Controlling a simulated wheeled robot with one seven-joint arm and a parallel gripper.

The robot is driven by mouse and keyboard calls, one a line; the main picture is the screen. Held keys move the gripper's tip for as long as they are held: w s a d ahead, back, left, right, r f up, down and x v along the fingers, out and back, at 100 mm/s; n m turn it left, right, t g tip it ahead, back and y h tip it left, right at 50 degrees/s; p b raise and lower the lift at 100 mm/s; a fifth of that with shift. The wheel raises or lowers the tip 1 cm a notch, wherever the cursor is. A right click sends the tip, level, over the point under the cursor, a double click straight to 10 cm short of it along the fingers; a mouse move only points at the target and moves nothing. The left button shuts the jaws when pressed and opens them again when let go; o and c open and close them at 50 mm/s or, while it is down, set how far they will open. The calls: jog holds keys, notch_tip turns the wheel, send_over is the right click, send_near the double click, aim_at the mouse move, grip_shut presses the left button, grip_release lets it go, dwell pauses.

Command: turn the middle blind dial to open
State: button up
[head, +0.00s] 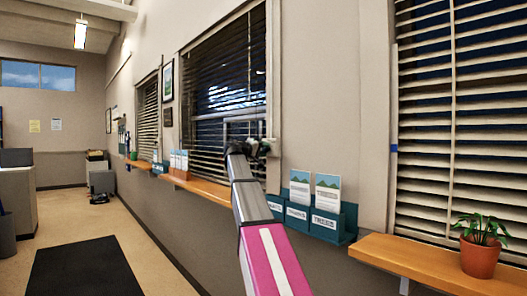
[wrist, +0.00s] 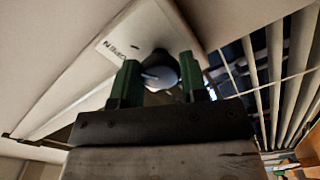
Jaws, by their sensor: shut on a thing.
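The middle blind (head: 215,100) hangs in the window ahead, with dark gaps showing between its slats. My gripper (head: 262,147) is at the lower right side of that window, at the end of my extended arm. In the wrist view the dark round dial (wrist: 160,68) sits on a pale plate (wrist: 140,30) with "OPEN" lettering, partly legible. My gripper (wrist: 160,80) has its two green fingers on either side of the dial and is shut on it. A light mark shows on the dial's near side. The dial is too small to make out in the head view.
A wooden sill (head: 205,190) runs below the middle window. Teal brochure holders (head: 318,222) stand right of my arm. A potted plant (head: 480,257) stands on the right sill (head: 430,265), below another blind (head: 460,120). The floor by the dark mat (head: 85,270) is clear.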

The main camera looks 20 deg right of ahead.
jog(key=shift+s+f+m, duration=0.1)
jog(key=shift+m, duration=0.4)
jog(key=o, duration=0.9)
jog(key=v, duration=1)
jog(key=shift+s+a, duration=0.15)
jog(key=shift+a, duration=0.25)
